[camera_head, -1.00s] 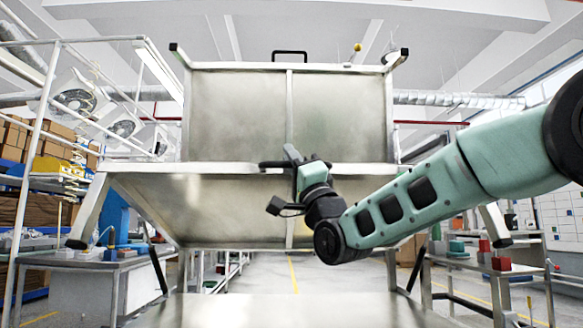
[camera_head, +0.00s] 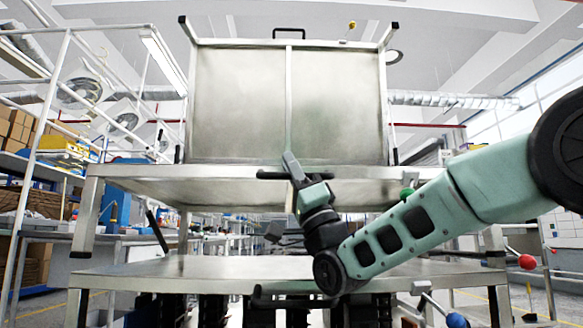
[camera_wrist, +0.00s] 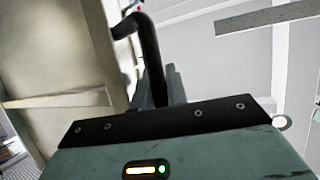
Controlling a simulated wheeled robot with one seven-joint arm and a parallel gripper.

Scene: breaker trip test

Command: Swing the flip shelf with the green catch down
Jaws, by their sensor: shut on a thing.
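The middle flip shelf (camera_head: 215,172) is a metal panel that now lies close to level, with a strip of its underside showing. A green catch ball (camera_head: 406,192) shows near its right end, beside my forearm. My gripper (camera_head: 291,162) is shut on the black handle (camera_head: 268,175) at the shelf's front edge. In the wrist view the black handle (camera_wrist: 150,50) runs between my fingers (camera_wrist: 157,92). The hold itself is partly hidden by the gripper body.
Above, another flip shelf (camera_head: 240,105) stands upright with a black handle on top and a yellow ball (camera_head: 351,25). Below is a level lower shelf (camera_head: 200,268). A red ball (camera_head: 527,262) and a blue ball (camera_head: 456,320) are at lower right.

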